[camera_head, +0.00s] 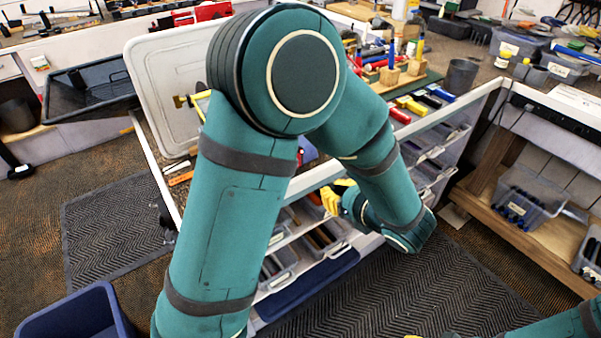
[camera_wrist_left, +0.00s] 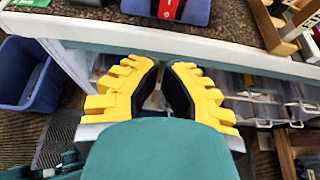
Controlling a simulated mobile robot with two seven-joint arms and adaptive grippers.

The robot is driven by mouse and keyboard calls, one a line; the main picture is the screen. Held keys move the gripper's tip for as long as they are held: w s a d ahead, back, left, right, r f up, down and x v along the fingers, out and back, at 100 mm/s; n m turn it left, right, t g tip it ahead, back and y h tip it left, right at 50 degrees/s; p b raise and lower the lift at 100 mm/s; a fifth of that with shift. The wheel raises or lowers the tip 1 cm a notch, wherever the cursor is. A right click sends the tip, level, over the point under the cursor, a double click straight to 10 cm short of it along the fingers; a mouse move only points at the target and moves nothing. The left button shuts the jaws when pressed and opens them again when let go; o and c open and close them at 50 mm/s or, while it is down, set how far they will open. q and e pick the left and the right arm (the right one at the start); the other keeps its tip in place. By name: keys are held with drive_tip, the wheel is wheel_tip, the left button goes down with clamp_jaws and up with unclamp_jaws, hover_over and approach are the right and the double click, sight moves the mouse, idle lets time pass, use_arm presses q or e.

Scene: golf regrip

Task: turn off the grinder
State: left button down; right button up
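I cannot pick out a grinder for certain. A red piece with a white mark (camera_wrist_left: 170,8) sits on a dark blue body at the top of the left wrist view, on the workbench (camera_wrist_left: 225,40). It may be a switch, but the frame cuts it off. My left gripper (camera_head: 332,196) is low at the bench's front edge in the head view. In the left wrist view its yellow fingers (camera_wrist_left: 161,68) nearly meet at the tips, with nothing held. Only yellow bits of my right gripper (camera_head: 430,335) show at the bottom edge of the head view.
My left arm hides the middle of the bench. Clear drawers (camera_head: 425,150) line its front. A blue bin (camera_head: 75,315) stands at lower left. Several tools and wooden blocks (camera_head: 389,75) lie on the bench behind my arm. A shelf (camera_head: 515,215) is on the right.

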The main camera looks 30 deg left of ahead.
sight(299, 180)
use_arm(q)
drive_tip(key=x, duration=0.4)
drive_tip(key=b+x, duration=0.1)
drive_tip(key=x, duration=0.3)
drive_tip(key=b+x, duration=0.1)
drive_tip(key=x, duration=0.3)
drive_tip(key=shift+a+r, duration=0.15)
drive_tip(key=shift+a, duration=0.2)
drive_tip(key=shift+w+a, duration=0.35)
drive_tip(key=shift+a, duration=0.35)
drive_tip(key=shift+w+a+b, duration=0.15)
drive_tip(key=shift+a+b, duration=0.2)
drive_tip(key=shift+a+r+p, duration=0.1)
drive_tip(key=shift+r+p, duration=0.6)
drive_tip(key=shift+r, duration=0.05)
drive_tip(key=shift+f, duration=0.1)
